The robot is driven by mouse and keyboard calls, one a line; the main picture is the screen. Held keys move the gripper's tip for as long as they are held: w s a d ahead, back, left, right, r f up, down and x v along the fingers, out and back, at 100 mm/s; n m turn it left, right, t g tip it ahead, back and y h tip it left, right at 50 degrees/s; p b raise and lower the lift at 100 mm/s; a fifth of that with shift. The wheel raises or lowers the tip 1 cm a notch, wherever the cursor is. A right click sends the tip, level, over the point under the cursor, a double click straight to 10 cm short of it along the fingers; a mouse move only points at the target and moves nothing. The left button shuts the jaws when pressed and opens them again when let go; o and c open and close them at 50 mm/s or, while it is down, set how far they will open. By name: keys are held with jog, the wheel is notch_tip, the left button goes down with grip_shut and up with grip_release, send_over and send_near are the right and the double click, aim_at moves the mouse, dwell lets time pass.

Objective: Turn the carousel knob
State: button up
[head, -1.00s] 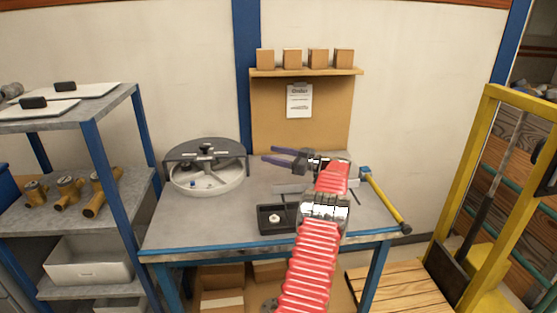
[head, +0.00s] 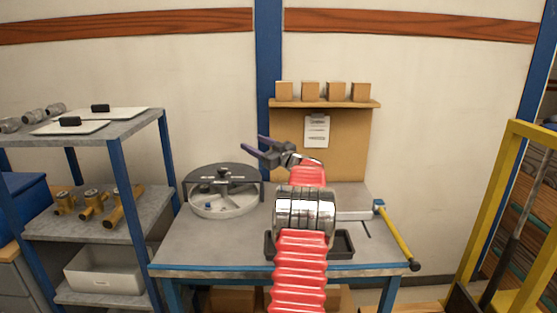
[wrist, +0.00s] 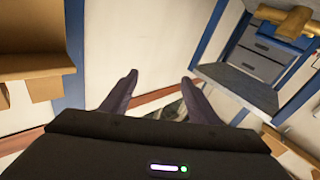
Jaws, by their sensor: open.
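The carousel (head: 213,207) is a round pale dish with inner dividers, standing at the back left of the bench in the head view. A dark cover (head: 190,178) spans its rear part. The dark carousel knob (head: 223,173) sits on top of the cover near its middle. My gripper (head: 253,146) is open and empty, pointing left, above and to the right of the knob in the picture. Its two fingers are spread in the wrist view (wrist: 159,84), with nothing between them. I do not see the carousel clearly in the wrist view.
The bench (head: 190,250) has a dark tray (head: 343,246) partly hidden behind my arm, and a yellow-handled lever (head: 398,238) at its right. A grey shelf unit (head: 128,221) stands left. A yellow frame (head: 490,200) stands right. Small boxes (head: 310,91) line a wall shelf.

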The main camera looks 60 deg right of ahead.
jog(key=w+a+r+m+g+h, duration=0.2)
jog(key=w+a+r+h, duration=0.1)
jog(key=w+a+r, duration=0.95)
jog(key=s+a+m+g, duration=0.2)
jog(key=a+g, duration=0.1)
jog(key=a, duration=1.9)
jog(key=s+a+f+n+g+y, duration=0.1)
jog(key=s+a+f, duration=0.25)
jog(key=a, duration=0.45)
jog(key=s+a+f+g+y, duration=0.1)
jog(key=s+a+f, duration=0.25)
jog(key=a, duration=0.35)
jog(key=s+a+f+n+g+y, duration=0.1)
jog(key=s+a+f+y, duration=0.2)
jog(key=a, duration=0.5)
jog(key=s+a+f+n+g+y, duration=0.1)
jog(key=s+a+f+g, duration=0.1)
jog(key=s+a+f, duration=0.4)
jog(key=s+a+f+n+g+y, duration=0.2)
jog(key=s+a+f, duration=0.5)
jog(key=s+a, duration=0.3)
jog(key=s, duration=0.4)
jog(key=shift+s+a+f+n+g, duration=0.15)
jog(key=shift+a+f+n+g, duration=0.15)
jog(key=shift+g, duration=0.1)
jog(key=shift+c, duration=0.3)
